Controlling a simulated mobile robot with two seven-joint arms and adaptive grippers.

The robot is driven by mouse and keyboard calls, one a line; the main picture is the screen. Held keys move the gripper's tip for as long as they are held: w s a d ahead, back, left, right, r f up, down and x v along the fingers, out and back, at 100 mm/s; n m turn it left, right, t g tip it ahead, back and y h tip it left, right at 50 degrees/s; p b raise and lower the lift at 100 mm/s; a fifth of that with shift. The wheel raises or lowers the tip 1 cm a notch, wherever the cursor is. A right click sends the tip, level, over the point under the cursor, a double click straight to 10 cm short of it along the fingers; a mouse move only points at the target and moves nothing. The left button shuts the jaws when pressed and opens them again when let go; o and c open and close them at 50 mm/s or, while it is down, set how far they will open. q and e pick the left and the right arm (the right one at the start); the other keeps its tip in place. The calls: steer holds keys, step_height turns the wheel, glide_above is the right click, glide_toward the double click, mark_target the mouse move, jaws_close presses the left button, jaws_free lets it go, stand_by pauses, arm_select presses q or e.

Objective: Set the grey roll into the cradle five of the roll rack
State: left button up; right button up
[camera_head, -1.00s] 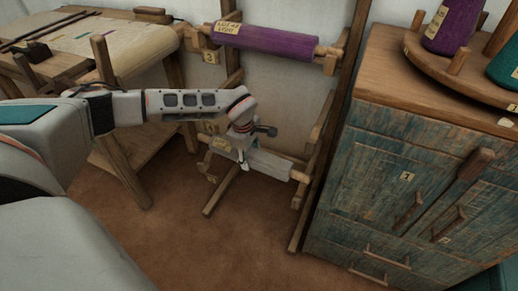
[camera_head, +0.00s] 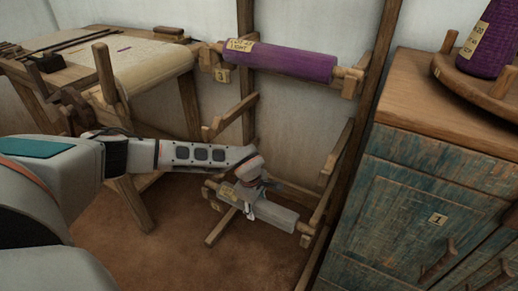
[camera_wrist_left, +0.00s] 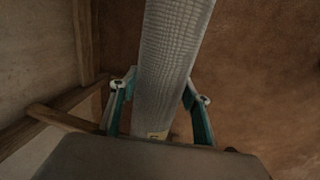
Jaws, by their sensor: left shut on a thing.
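The grey roll (camera_head: 275,213) lies level at the lowest cradle of the wooden roll rack (camera_head: 247,130), with its wooden ends close to the rack's two low arms. I cannot tell whether both ends rest in the cradle. A small tag (camera_head: 219,206), too blurred to read, is on the left low arm. My left gripper (camera_head: 250,208) is shut around the roll, left of its middle. In the left wrist view the grey roll (camera_wrist_left: 175,50) runs between the two green fingers of the left gripper (camera_wrist_left: 160,103). My right gripper is out of view.
A purple roll (camera_head: 280,62) sits in an upper cradle tagged 3. A blue-green cabinet (camera_head: 420,200) stands close on the right, with a purple cone (camera_head: 487,42) on its top. The wooden loom (camera_head: 150,78) stands at the left. Brown floor lies in front.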

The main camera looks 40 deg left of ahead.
arm_select(q)
steer(key=shift+w+r, duration=0.15)
steer(key=shift+r, duration=0.1)
steer(key=o, duration=1.7)
steer(key=shift+f, duration=0.25)
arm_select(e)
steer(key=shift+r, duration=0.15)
arm_select(q)
steer(key=shift+r, duration=0.35)
steer(key=r+p, duration=0.1)
steer(key=r, duration=0.1)
steer(key=r+p, duration=0.1)
steer(key=r, duration=0.2)
steer(key=s+r+p, duration=0.1)
steer(key=r, duration=0.1)
steer(key=shift+d+r, duration=0.15)
steer(key=r, duration=0.1)
steer(key=s+r+p, duration=0.1)
steer(key=r, duration=0.1)
steer(key=shift+d+r+p, duration=0.1)
steer(key=shift+r+p, duration=0.1)
steer(key=shift+p, duration=0.1)
steer(key=shift+s+r, duration=0.3)
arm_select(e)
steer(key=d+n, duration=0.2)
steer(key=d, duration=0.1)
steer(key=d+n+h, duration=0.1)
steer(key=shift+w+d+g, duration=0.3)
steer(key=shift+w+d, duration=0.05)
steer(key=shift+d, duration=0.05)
